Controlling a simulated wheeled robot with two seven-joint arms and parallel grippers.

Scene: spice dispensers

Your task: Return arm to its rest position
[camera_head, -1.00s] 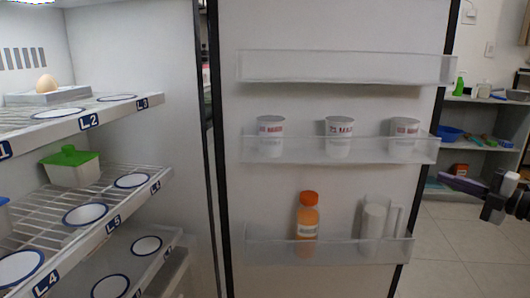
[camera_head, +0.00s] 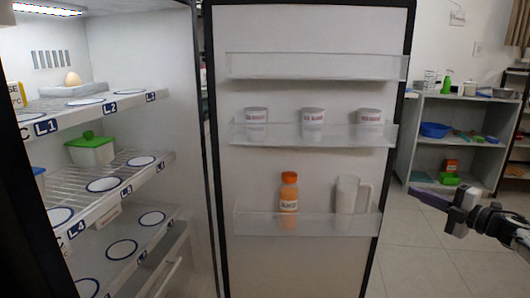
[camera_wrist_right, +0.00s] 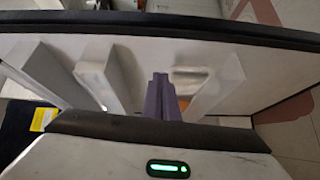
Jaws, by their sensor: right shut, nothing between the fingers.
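My right gripper (camera_head: 414,193) is at the right of the head view, beside the open fridge door (camera_head: 310,25) and to the right of its edge. Its purple fingers are shut together with nothing between them. They also show in the right wrist view (camera_wrist_right: 161,98), pointing away from the camera, with a white panel and pale upright partitions behind them. My left gripper is not in view.
Three white cups (camera_head: 312,124), an orange-capped bottle (camera_head: 289,195) and a clear jug (camera_head: 348,195) stand in the door bins. The fridge shelves hold an egg (camera_head: 73,79) and a green-lidded box (camera_head: 91,150). A grey shelf unit (camera_head: 462,150) stands behind; floor between is clear.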

